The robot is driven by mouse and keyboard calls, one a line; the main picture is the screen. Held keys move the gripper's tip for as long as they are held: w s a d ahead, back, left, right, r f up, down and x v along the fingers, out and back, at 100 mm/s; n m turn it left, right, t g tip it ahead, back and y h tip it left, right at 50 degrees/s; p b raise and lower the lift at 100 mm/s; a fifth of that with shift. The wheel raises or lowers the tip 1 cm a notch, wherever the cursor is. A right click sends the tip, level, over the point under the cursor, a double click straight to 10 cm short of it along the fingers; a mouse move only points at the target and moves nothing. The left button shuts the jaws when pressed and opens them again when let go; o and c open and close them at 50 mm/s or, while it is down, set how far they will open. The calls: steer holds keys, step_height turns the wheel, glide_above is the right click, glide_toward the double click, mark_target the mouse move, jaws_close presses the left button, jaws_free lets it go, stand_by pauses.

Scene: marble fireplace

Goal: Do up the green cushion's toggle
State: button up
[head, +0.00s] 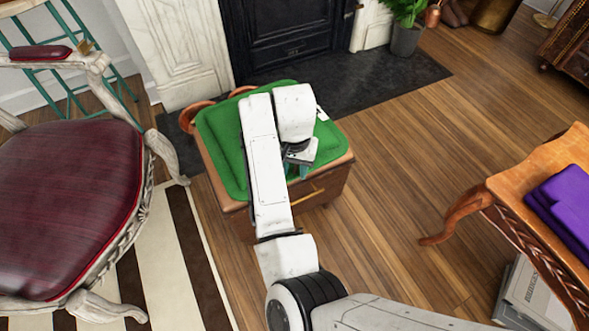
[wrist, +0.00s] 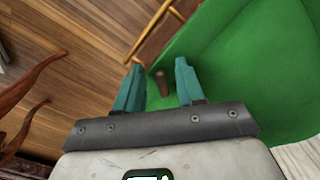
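The green cushion (head: 222,140) lies on a small wooden cabinet (head: 235,204) in front of the fireplace; my arm hides its middle. In the wrist view the cushion (wrist: 245,65) fills the right side. A short brown toggle (wrist: 162,82) shows at the cushion's edge, between my two teal fingers as seen from the wrist. There are gaps on both sides of it. My gripper (wrist: 159,68) is open and points down near the cushion's right front edge; it also shows in the head view (head: 301,170). I cannot tell its height above the toggle. No loop is clearly visible.
A dark red armchair (head: 70,200) stands close on the left, over a striped rug (head: 190,240). A wooden table (head: 520,185) with folded purple cloth (head: 565,205) stands at the right. Open wooden floor (head: 390,190) lies between. A potted plant (head: 405,38) stands at the back.

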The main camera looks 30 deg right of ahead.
steer(key=shift+c, duration=0.4)
jaws_close()
steer(key=shift+r+p, duration=0.15)
steer(key=shift+p, duration=0.5)
steer(key=shift+s+d+r+n+p, duration=0.15)
steer(key=shift+n+p, duration=0.45)
steer(key=shift+p, duration=0.6)
steer(key=n+p, duration=0.2)
steer(key=p, duration=0.2)
steer(key=shift+s+d, duration=0.1)
steer(key=shift+d, duration=0.05)
steer(key=n+p, duration=0.2)
steer(key=p, duration=0.1)
steer(key=shift+d+p, duration=0.15)
steer(key=shift+p, duration=0.15)
steer(key=shift+d+f+n+p, duration=0.1)
steer(key=shift+f+n+p, duration=0.05)
steer(key=shift+n+p, duration=0.6)
steer(key=shift+d+f+n+p, duration=0.15)
steer(key=shift+n+p, duration=0.4)
steer(key=shift+n, duration=0.3)
steer(key=shift+a, duration=0.1)
